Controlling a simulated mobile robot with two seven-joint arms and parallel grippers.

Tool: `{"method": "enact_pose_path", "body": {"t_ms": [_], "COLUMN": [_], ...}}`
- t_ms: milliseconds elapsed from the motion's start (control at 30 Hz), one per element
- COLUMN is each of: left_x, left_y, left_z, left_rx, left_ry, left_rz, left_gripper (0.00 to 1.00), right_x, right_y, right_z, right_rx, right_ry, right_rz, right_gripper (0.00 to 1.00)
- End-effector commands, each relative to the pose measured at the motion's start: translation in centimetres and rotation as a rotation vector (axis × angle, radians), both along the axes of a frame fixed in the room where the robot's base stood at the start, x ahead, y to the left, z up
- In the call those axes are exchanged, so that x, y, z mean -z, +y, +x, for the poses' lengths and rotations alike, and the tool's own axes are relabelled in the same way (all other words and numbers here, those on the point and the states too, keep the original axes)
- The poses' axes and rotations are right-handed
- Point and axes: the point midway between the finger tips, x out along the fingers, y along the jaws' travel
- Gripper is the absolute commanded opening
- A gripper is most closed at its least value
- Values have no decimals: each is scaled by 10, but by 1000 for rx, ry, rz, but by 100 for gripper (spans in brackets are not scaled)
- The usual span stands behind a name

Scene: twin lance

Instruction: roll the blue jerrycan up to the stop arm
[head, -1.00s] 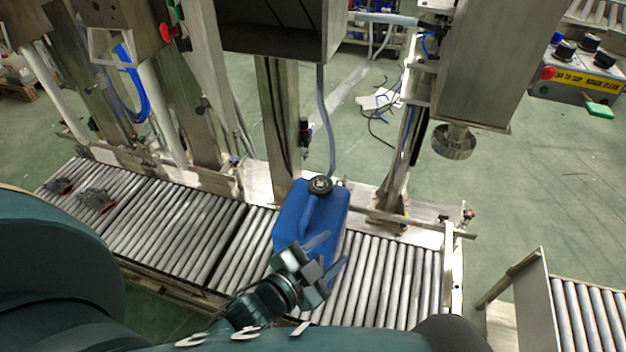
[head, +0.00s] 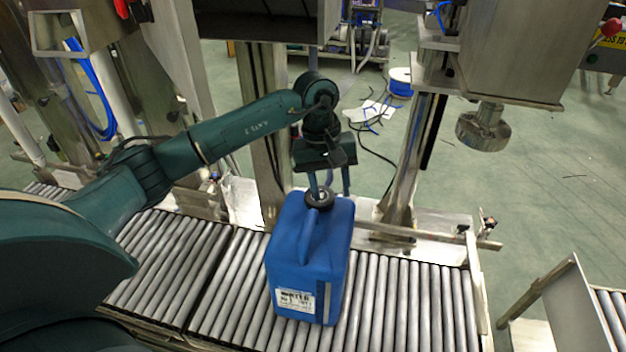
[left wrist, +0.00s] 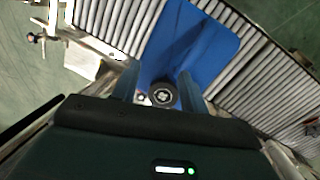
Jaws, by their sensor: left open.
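The blue jerrycan (head: 305,255) stands upright on the roller conveyor, with a black cap (head: 319,198) on top and a white label low on its near face. My left gripper (head: 330,187) is open over the jerrycan's top, fingers pointing down by the cap. In the left wrist view the cap (left wrist: 163,94) shows between the two fingers (left wrist: 160,85), with the blue body (left wrist: 195,45) beyond. I cannot tell if the fingers touch it. A metal bar across the conveyor's right end, seemingly the stop arm (head: 476,285), stands apart from the jerrycan. My right gripper is out of view.
Bare rollers (head: 410,300) lie between the jerrycan and the right end. A horizontal rod (head: 440,237) runs along the back edge. Metal posts (head: 412,160) and a hanging steel cylinder head (head: 484,128) stand behind. A second conveyor (head: 612,315) is at the lower right.

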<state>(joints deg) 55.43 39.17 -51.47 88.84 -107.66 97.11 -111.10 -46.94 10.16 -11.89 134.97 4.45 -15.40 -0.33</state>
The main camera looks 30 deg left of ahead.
Motion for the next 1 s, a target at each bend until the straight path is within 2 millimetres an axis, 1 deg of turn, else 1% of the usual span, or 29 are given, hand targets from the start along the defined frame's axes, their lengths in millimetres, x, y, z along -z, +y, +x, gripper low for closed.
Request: {"method": "enact_pose_path", "body": {"t_ms": [33, 100, 133, 233, 333, 467, 800, 900, 1000], "left_x": [-3, -9, -10, -12, -4, 18, 83, 98, 108], "left_y": [16, 32, 36, 45, 47, 46, 44, 44, 44], "left_z": [6, 10, 11, 13, 13, 12, 12, 13, 13], "left_rx": [17, 38, 46, 56, 60, 58, 57, 56, 56], "left_ry": [-17, -28, -29, -32, -29, -26, -29, -29, -30], "left_rz": [61, 125, 144, 180, 185, 184, 179, 179, 180], "left_gripper": [44, 44, 44, 44, 44, 44, 44, 44, 44], "right_x": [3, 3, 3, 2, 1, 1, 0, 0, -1], "right_y": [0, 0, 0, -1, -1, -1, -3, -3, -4], "right_z": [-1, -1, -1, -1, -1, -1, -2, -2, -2], "right_rx": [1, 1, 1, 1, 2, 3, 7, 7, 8], "right_ry": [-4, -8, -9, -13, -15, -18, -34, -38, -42], "right_rz": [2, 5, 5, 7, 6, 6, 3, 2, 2], "right_gripper": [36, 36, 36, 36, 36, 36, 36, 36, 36]}}
